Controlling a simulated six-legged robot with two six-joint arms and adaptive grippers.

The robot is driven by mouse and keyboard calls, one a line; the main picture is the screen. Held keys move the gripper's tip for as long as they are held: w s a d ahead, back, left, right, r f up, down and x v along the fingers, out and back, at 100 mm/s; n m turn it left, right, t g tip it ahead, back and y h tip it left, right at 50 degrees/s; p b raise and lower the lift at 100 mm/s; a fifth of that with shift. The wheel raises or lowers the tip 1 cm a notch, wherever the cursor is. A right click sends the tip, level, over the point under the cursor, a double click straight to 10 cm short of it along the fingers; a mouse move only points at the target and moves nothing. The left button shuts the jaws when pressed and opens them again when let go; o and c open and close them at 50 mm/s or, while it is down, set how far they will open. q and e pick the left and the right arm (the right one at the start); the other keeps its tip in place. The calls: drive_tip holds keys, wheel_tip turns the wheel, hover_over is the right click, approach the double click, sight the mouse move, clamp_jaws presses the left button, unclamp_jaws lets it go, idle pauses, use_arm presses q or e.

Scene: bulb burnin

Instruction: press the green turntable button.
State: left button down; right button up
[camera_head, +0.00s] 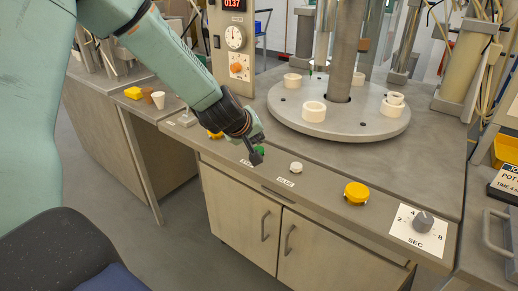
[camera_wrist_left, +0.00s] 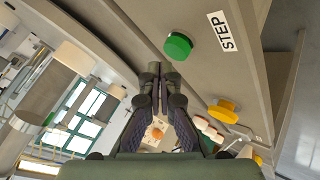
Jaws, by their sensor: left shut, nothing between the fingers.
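The green button (camera_wrist_left: 178,46) sits on the bench front beside the STEP label (camera_wrist_left: 222,31) in the left wrist view. In the head view the green button (camera_head: 259,149) shows only in part, behind my left gripper (camera_head: 256,157). My left gripper is shut and empty, its fingers pointing down by the button. In the left wrist view the closed fingers (camera_wrist_left: 160,82) appear below the button, with a gap between them in the picture. I cannot tell from the head view whether they touch. The grey turntable (camera_head: 337,120) carries several white rings. My right gripper is not in view.
Along the bench front are a white knob (camera_head: 296,167) by the GLUE label (camera_head: 286,182), a yellow button (camera_head: 356,193) and a SEC dial (camera_head: 423,221). Another yellow button (camera_head: 215,134) is partly hidden by my left arm.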

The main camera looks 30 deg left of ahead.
use_arm(q)
drive_tip(key=shift+f, duration=0.15)
idle(0.5)
drive_tip(key=shift+f, duration=0.3)
drive_tip(key=shift+f+b, duration=0.55)
drive_tip(key=shift+b, duration=0.1)
idle(0.6)
drive_tip(key=shift+r, duration=0.15)
idle(0.3)
drive_tip(key=shift+r+p, duration=0.85)
drive_tip(key=shift+p, duration=0.15)
wheel_tip(320, 180, up, 5)
drive_tip(key=p, duration=0.5)
